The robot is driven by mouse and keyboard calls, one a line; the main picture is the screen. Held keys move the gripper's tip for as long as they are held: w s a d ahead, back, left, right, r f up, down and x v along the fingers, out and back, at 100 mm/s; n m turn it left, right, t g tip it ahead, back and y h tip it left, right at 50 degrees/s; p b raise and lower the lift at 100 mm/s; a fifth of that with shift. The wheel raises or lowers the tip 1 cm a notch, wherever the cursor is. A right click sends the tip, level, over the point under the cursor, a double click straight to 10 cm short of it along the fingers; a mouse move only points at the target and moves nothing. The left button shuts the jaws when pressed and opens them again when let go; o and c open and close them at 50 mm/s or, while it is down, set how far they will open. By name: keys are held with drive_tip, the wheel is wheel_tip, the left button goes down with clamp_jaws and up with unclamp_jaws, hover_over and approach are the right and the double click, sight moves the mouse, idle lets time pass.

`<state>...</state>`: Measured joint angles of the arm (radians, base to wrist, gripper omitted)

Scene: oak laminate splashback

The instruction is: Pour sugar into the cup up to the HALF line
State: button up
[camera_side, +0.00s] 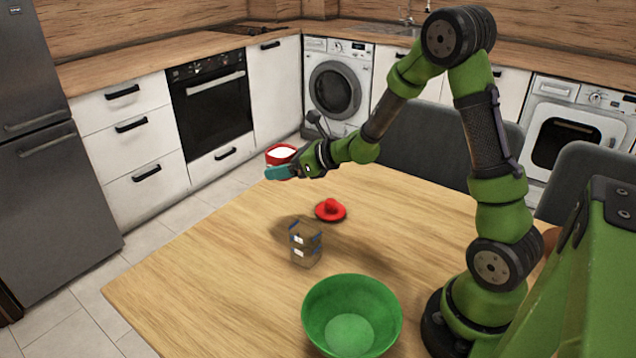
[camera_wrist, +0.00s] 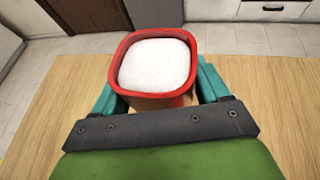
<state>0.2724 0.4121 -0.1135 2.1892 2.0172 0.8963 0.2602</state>
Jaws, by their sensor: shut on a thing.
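My gripper (camera_wrist: 154,98) is shut on a red container (camera_wrist: 126,51), one teal finger on each side of it. The container is full of white sugar (camera_wrist: 155,64) and looks about upright. In the side view the red container (camera_side: 281,158) is held well above the wooden table, beyond the cup. A clear cup (camera_side: 305,243) with brownish look and small blue and white marks stands upright on the table. The writing on its marks is too small to read. I cannot make out any sugar in it.
A red lid-like piece with a knob (camera_side: 331,210) lies on the table behind the cup. A large green bowl (camera_side: 352,315) stands at the front, near my base. The table's left part (camera_side: 190,280) is clear. Dark chairs (camera_side: 590,175) stand behind the table.

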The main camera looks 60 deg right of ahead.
drive_tip(key=s+r+n+g+y, duration=0.1)
drive_tip(key=s+r+n+y, duration=0.1)
drive_tip(key=s+r, duration=0.35)
drive_tip(key=n+g+y, duration=0.3)
drive_tip(key=n, duration=0.1)
hover_over(318, 232)
drive_tip(key=s+d, duration=0.2)
wheel_tip(318, 232, down, 4)
drive_tip(key=shift+d+f+m+g+h, duration=0.15)
drive_tip(key=shift+f+g, duration=0.2)
drive_tip(key=shift+f, duration=0.15)
drive_tip(key=shift+d+f+m+g+h, duration=0.1)
drive_tip(key=shift+f+m+g+h, duration=0.05)
drive_tip(key=shift+f+g, duration=0.25)
drive_tip(key=shift+s+g+h, duration=0.1)
drive_tip(key=shift+g+h, duration=0.3)
drive_tip(key=shift+g, duration=0.15)
drive_tip(key=shift+f, duration=0.2)
drive_tip(key=shift+s+d+f+g+h, duration=0.1)
drive_tip(key=shift+f+g+h, duration=0.3)
drive_tip(key=shift+f+g, duration=0.2)
